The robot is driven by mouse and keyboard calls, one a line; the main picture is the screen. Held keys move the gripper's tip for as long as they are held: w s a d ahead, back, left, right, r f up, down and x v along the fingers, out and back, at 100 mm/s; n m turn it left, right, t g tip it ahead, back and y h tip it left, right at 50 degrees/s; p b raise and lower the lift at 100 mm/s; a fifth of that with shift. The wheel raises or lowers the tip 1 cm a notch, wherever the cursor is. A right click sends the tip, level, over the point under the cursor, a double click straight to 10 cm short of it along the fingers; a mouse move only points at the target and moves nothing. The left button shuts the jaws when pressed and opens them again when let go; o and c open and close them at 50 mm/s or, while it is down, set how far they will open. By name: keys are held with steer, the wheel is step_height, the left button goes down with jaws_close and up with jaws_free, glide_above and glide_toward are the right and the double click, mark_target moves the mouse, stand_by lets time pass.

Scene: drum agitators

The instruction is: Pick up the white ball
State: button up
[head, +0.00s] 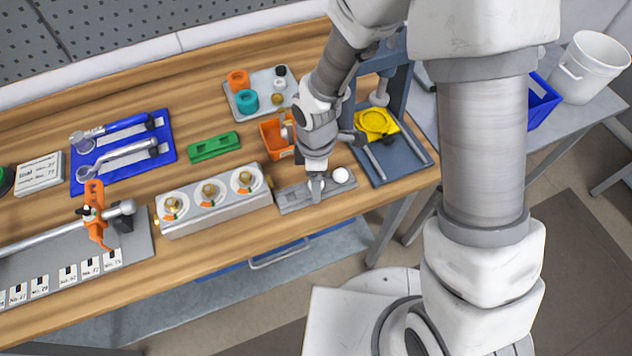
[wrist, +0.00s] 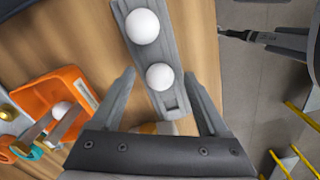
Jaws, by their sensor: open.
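Two white balls sit on a narrow grey holder (wrist: 172,42) in the wrist view: a far ball (wrist: 142,26) and a near ball (wrist: 159,76). In the head view one white ball (head: 340,175) shows on the holder (head: 292,198), right beside my gripper (head: 316,188); the other is hidden there. My gripper (wrist: 160,78) is open, with the near ball in line between its fingertips in the wrist view. I cannot tell how far above it the fingers are. Another white ball (wrist: 61,110) lies in the orange bin (wrist: 80,85).
A grey block with three brass fittings (head: 211,205) stands left of the holder. A blue stand with a yellow part (head: 376,123) is at its right. The orange bin (head: 270,135) and a green block (head: 213,146) lie behind. The table's front edge is close.

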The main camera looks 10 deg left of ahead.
jaws_close()
stand_by(0.4)
